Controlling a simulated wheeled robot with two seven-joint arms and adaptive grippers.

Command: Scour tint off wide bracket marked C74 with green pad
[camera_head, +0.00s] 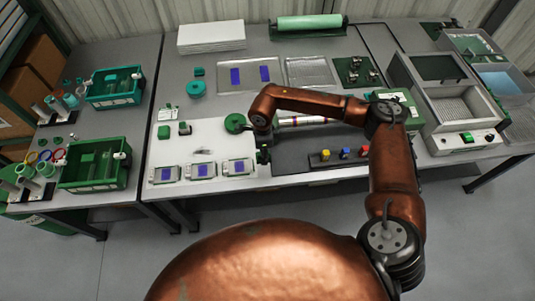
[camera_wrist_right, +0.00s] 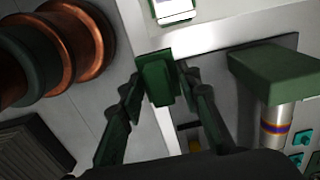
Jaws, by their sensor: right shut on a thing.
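Three metal brackets with blue-purple patches lie in a row along the front of the white mat (camera_head: 215,138): a left one (camera_head: 165,174), a middle one (camera_head: 202,170) and a right one (camera_head: 238,167). Their markings are too small to read, so I cannot tell which is C74. My right gripper (camera_head: 263,157) is at the mat's front right corner, just right of the right bracket. It is shut on a green pad (camera_wrist_right: 156,80), seen between the fingers in the right wrist view. My left gripper is out of view.
A dark strip with coloured knobs (camera_head: 338,157) lies to the right. Green bins (camera_head: 95,165) stand on the left table. A grey box machine (camera_head: 440,105) stands at right.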

